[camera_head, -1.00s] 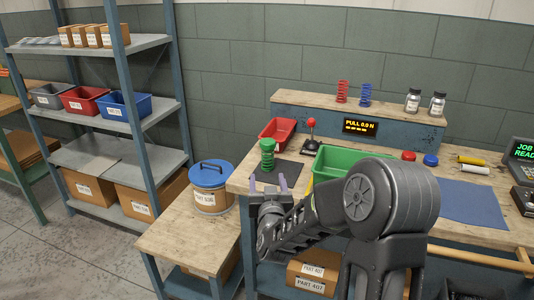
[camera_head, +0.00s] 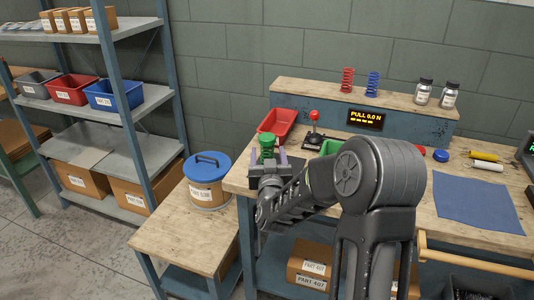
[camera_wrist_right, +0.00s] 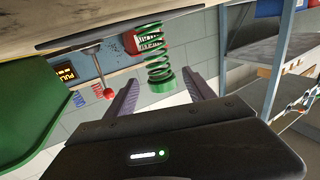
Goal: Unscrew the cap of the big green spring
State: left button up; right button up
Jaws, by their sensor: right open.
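The big green spring (camera_head: 266,151) stands upright on a dark mat at the left of the workbench, with a green cap (camera_head: 270,139) on top. The right wrist view is upside down. There the spring's coils (camera_wrist_right: 156,58) hang from the bench and the cap (camera_wrist_right: 164,82) is at the lower end. My right gripper (camera_head: 268,158) is open, its two purple-grey fingers on either side of the spring in the head view. In the wrist view the cap appears between the open fingers (camera_wrist_right: 163,90), with gaps on both sides. My left gripper is out of view.
A red bin (camera_head: 277,123) and a red-knobbed lever (camera_head: 314,125) stand just behind the spring. A green bin (camera_head: 329,147) is to the right, mostly hidden by my arm. A lidded tub (camera_head: 208,180) sits on the lower side table. The display (camera_head: 366,119) reads PULL 0.0 N.

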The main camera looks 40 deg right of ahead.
aim_at(267, 149)
jog(key=shift+w+d, duration=0.1)
jog(key=shift+w, duration=0.05)
jog(key=p+x, duration=0.1)
jog(key=x, duration=0.4)
jog(key=shift+f, duration=0.15)
jog(key=shift+c, duration=0.3)
dwell(0.3)
grip_shut()
dwell(0.4)
